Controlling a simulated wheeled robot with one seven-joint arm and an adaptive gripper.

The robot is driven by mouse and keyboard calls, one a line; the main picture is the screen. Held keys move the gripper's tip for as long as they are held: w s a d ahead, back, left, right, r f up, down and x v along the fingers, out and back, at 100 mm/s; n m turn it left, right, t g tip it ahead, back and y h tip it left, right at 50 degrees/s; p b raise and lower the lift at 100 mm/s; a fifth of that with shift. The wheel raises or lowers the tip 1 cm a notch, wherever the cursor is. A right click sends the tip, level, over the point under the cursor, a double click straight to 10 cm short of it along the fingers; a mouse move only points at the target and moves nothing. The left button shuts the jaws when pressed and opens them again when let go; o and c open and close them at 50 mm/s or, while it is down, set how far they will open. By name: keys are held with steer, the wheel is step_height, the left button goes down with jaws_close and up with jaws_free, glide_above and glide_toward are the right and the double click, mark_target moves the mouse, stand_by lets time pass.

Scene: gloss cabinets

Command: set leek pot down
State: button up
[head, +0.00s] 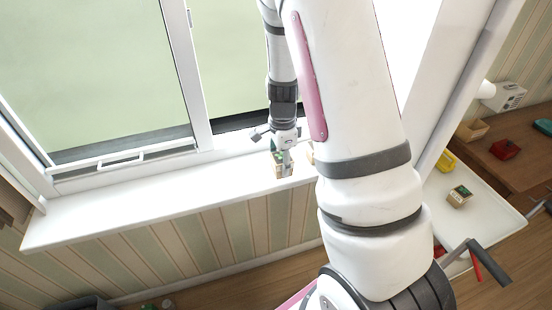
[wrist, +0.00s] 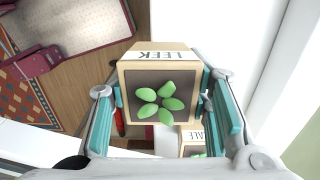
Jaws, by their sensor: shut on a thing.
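The leek pot (wrist: 158,92) is a tan square box with dark soil, green leaves and a LEEK label. My gripper (wrist: 170,98) is shut on it, with a teal-padded finger on each side. In the head view, my gripper (head: 283,158) and the leek pot (head: 280,170) are over the front part of the white windowsill (head: 150,196). I cannot tell whether the pot touches the sill. Its underside is hidden.
A second tan pot (wrist: 193,136), its label partly hidden, stands close beside the leek pot. Another small pot (head: 460,196) sits on a white tray (head: 490,226) at right. The sill left of my gripper is clear. The window frame (head: 202,130) rises behind.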

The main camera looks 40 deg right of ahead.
steer(key=w, duration=0.1)
steer(key=w+d, duration=0.1)
steer(key=w, duration=0.1)
steer(key=w+d, duration=0.1)
steer(key=w, duration=0.1)
steer(key=shift+d+f, duration=0.1)
steer(key=shift+f, duration=0.15)
steer(key=shift+w+f+p, duration=0.2)
steer(key=shift+f+p, duration=0.45)
steer(key=shift+f, duration=1.1)
steer(key=shift+f, duration=0.2)
steer(key=o, duration=1.2)
steer(key=shift+r, duration=0.1)
